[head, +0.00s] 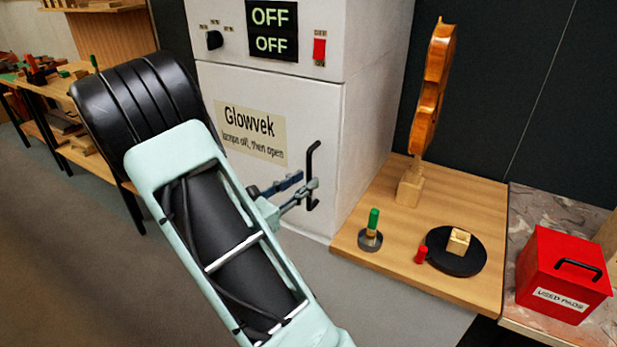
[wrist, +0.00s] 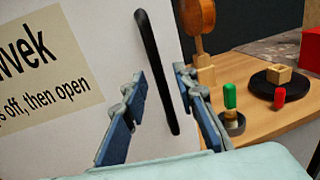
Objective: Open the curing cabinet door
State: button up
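The white curing cabinet has a door (head: 250,185) with a "Glowvek" label, "lamps off, then open"; the door (wrist: 85,120) looks closed. Its black vertical bar handle (head: 312,165) is near the door's right edge. My gripper (head: 303,188) is at the lower part of the handle. In the wrist view the handle (wrist: 152,60) runs between the two blue-padded fingers of my gripper (wrist: 163,80), with gaps on both sides. The fingers are open; I cannot tell how deep the bar sits between them. The panel display (head: 271,30) reads OFF twice.
A red switch (head: 319,50) and black knob (head: 214,40) are on the panel. A wooden bench (head: 455,200) at right holds a violin body (head: 432,85), a green-handled tool (head: 372,225) and a black disc (head: 455,262). A red box (head: 562,275) stands farther right. Grey floor is clear before the cabinet.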

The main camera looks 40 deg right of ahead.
jog(key=shift+w+d, duration=0.15)
jog(key=shift+d, duration=0.6)
jog(key=shift+w+d, duration=0.15)
jog(key=shift+d, duration=0.55)
jog(key=shift+c, duration=0.5)
grip_shut()
